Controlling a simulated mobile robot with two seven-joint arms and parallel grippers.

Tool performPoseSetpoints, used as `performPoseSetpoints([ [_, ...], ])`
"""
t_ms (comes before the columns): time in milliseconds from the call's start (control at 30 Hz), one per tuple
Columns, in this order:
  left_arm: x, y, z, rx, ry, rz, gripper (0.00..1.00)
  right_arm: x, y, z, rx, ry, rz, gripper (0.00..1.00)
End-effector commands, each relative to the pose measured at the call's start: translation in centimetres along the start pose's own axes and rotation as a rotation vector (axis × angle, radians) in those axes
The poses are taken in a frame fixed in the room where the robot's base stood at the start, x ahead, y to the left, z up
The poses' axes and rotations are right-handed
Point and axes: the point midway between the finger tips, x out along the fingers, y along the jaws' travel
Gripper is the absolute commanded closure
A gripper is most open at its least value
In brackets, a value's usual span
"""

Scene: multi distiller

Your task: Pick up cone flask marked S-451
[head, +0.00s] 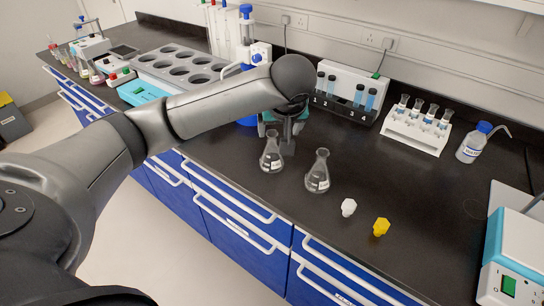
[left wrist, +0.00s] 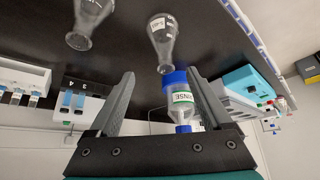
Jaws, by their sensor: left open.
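Two clear cone flasks with small white labels stand upright on the black bench in the head view: a left one (head: 271,155) and a right one (head: 318,174). My left gripper (head: 288,139) is open and empty, just behind and beside the left flask. In the left wrist view the picture is upside down; the left flask (left wrist: 162,42) shows beyond the gap between the open fingers (left wrist: 162,76), and the right flask (left wrist: 90,20) is at the upper left. My right gripper is not in view.
A white stopper (head: 348,207) and a yellow stopper (head: 381,227) are right of the flasks. Behind stand a numbered vial holder (head: 345,95), a white vial rack (head: 415,130) and a wash bottle (head: 473,143).

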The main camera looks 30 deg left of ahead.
Motion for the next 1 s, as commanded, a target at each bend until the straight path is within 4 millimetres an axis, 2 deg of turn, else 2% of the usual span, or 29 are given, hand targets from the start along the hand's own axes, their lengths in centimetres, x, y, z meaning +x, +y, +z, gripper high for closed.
performPoseSetpoints([
  [33,-0.2,-0.3,-0.6,-0.020,0.008,-0.010,0.17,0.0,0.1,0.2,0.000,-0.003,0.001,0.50],
  [167,0.4,-0.7,-1.1,-0.042,0.011,-0.022,0.17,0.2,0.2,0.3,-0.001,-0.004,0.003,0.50],
  [533,7.7,-0.8,-1.0,-0.041,0.011,-0.022,0.17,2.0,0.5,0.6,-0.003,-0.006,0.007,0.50],
  [667,9.2,-0.8,-1.0,-0.041,0.011,-0.019,0.17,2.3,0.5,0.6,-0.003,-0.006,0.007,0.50],
  [867,10.3,-0.8,-1.0,-0.040,0.011,-0.019,0.17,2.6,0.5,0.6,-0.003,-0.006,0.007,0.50],
  [1000,12.5,-0.9,-0.7,-0.040,0.012,-0.020,0.17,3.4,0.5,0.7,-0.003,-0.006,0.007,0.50],
])
